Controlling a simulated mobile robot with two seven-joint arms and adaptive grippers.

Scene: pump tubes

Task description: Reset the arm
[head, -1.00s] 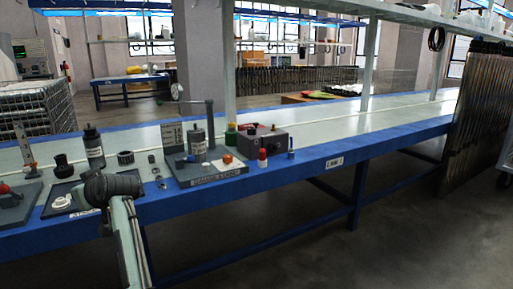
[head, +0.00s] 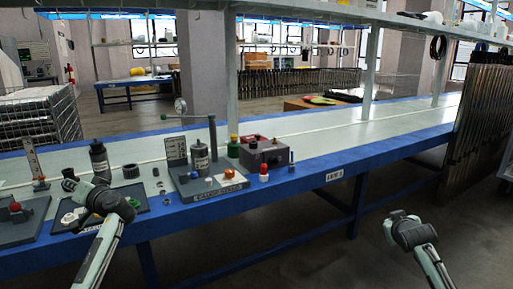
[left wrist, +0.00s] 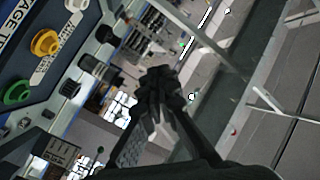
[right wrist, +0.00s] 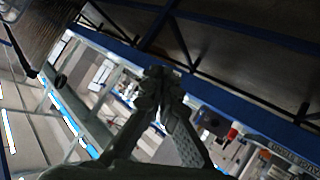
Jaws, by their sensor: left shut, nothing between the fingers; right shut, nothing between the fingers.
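My left gripper (head: 68,178) is shut and empty, raised above the left end of the blue-edged bench. In the left wrist view its fingertips (left wrist: 160,78) meet with nothing between them. My right arm shows at the lower right of the head view, in front of the bench over open floor. Its gripper is hard to make out there. In the right wrist view the right gripper (right wrist: 160,76) is shut and empty.
A wire cage (head: 40,122) stands at the left. The bench's right half is mostly clear.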

